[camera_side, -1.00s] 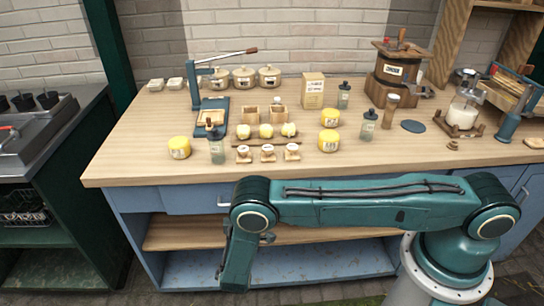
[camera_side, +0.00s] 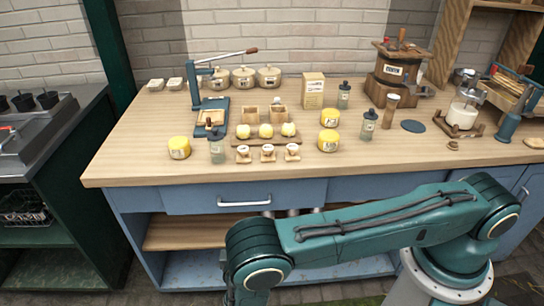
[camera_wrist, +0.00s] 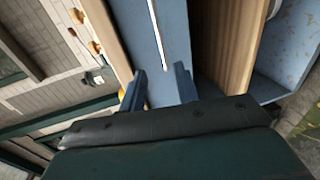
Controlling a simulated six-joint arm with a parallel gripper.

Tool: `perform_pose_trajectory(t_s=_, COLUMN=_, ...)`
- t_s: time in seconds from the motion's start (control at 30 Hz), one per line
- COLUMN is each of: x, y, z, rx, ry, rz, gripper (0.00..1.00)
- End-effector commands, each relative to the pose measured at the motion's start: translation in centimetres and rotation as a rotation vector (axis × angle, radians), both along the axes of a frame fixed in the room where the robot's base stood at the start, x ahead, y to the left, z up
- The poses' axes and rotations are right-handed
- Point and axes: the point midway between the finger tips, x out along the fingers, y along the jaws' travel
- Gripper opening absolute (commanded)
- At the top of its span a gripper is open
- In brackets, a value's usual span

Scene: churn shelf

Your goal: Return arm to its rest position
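My gripper (camera_wrist: 160,88) shows in the wrist view with its two blue-grey fingers apart and nothing between them. It faces the front of the blue cabinet, with the drawer's pale handle beyond the fingers. In the side view my teal arm reaches left from its base, in front of the cabinet and below the counter's front edge. The gripper itself is hidden there behind and below the arm's near joint.
The blue drawer (camera_side: 190,200) looks shut. An open shelf (camera_side: 180,235) lies below it.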

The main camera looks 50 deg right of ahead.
Motion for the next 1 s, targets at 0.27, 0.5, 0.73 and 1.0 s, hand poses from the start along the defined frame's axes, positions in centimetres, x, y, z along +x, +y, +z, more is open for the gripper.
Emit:
perform_pose_trajectory(t_s=0.27, x=-0.2, y=0.2, z=0.1, rx=0.000, ry=0.000, rz=0.000, gripper=0.32)
perform_pose_trajectory(t_s=0.5, x=0.0, y=0.1, z=0.4, rx=0.011, ry=0.001, rz=-0.010, gripper=0.32)
perform_pose_trajectory(t_s=0.73, x=0.9, y=-0.6, z=2.4, rx=0.085, ry=0.016, rz=-0.072, gripper=0.32)
perform_pose_trajectory(t_s=1.0, x=2.0, y=-2.3, z=6.9, rx=0.244, ry=0.048, rz=-0.196, gripper=0.32)
